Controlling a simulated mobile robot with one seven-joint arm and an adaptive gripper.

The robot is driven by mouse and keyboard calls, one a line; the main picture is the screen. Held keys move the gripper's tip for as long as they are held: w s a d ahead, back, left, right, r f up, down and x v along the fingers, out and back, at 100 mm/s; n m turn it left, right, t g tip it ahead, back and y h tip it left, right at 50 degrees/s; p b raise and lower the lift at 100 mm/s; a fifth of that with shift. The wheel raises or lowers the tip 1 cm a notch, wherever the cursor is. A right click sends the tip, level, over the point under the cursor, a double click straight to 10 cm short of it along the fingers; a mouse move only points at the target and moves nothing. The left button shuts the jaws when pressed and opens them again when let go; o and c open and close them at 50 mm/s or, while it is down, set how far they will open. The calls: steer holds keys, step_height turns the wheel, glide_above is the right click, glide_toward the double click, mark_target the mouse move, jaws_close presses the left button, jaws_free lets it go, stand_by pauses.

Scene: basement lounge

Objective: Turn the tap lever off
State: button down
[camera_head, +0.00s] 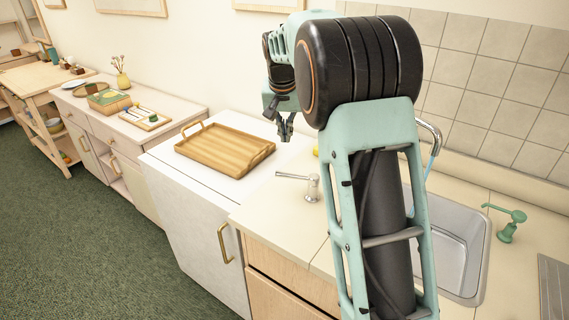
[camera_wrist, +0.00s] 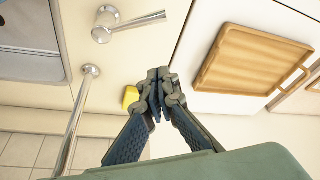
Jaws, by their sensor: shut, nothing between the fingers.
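The silver tap lever (camera_head: 311,187) stands on the counter left of the sink, its handle pointing left toward the wooden tray in the head view. In the wrist view the tap lever (camera_wrist: 104,24) is at the top, its handle pointing right. The chrome spout (camera_head: 434,130) arches behind my arm; its pipe also shows in the wrist view (camera_wrist: 80,115). A thin bluish streak hangs below the spout tip. My gripper (camera_head: 285,138) is shut and empty, above and behind the lever, apart from it. Its fingertips meet in the wrist view (camera_wrist: 158,92). My arm hides part of the sink.
A wooden tray (camera_head: 190,150) lies on the white cabinet top to the left. The sink basin (camera_head: 465,240) and a green dispenser (camera_head: 508,226) are at right. A yellow object (camera_wrist: 131,98) sits near the wall. The counter around the lever is mostly clear.

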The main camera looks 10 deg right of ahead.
mark_target(297, 177)
step_height(297, 177, down, 10)
steer(key=p, duration=0.1)
steer(key=shift+s, duration=0.2)
stand_by(0.6)
